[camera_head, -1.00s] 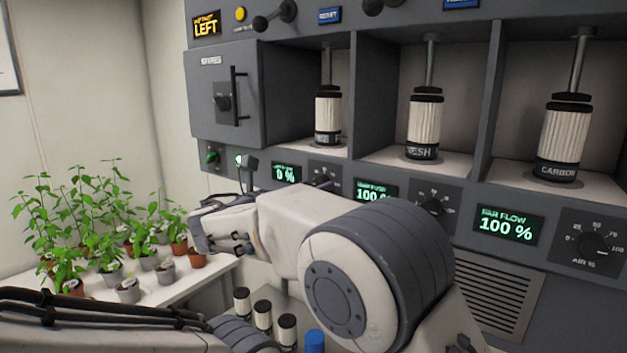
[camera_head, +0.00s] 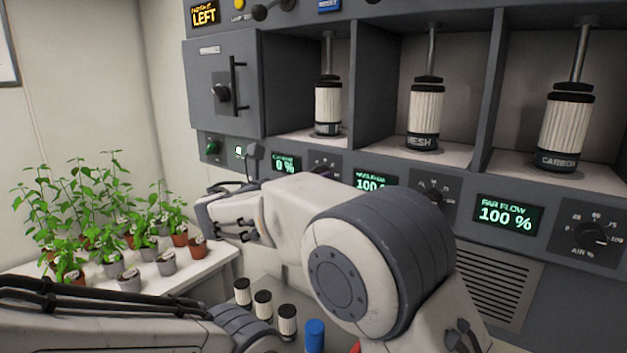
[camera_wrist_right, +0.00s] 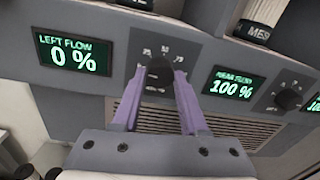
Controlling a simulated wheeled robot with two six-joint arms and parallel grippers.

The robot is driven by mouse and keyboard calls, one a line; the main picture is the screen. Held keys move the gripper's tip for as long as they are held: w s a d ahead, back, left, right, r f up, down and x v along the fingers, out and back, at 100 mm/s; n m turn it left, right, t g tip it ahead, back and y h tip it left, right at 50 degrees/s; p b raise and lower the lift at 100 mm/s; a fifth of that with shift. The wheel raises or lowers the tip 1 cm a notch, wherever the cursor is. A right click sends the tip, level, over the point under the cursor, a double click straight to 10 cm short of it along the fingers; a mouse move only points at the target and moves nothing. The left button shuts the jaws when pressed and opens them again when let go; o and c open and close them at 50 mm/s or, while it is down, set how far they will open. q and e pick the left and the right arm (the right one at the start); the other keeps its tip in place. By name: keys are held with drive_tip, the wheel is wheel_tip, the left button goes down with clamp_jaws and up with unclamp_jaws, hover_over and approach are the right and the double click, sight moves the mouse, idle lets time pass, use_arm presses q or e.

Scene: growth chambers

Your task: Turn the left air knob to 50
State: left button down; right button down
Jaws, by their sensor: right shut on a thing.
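The left air knob (camera_wrist_right: 158,72) is a dark round knob on a dial with a white scale. My right gripper (camera_wrist_right: 157,78) has its purple fingers closed on both sides of this knob. The knob's pointer setting is hard to read between the fingers. The left flow display (camera_wrist_right: 70,54) beside it reads 0 %; it also shows in the head view (camera_head: 285,165). In the head view my right arm stands before the panel and hides the fingers and part of the knob's dial. My left arm crosses the lower left; its gripper is not seen.
The middle flow display (camera_wrist_right: 233,86) reads 100 %, with its own knob (camera_wrist_right: 288,99) to its right. The far flow display (camera_head: 508,214) also reads 100 %. Filter canisters (camera_head: 327,105) stand in bays above. Potted plants (camera_head: 110,225) fill a white table at left.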

drive_tip(key=shift+m+y+b, duration=0.6)
drive_tip(key=shift+m+b, duration=6.25)
drive_tip(key=shift+m, duration=1.45)
drive_tip(key=shift+r, duration=0.1)
drive_tip(key=shift+c, duration=2.2)
unclamp_jaws()
drive_tip(key=b+v, duration=0.1)
drive_tip(key=v, duration=0.9)
drive_tip(key=shift+s+b, duration=0.2)
drive_tip(key=shift+b, duration=0.2)
drive_tip(key=shift+a, duration=0.1)
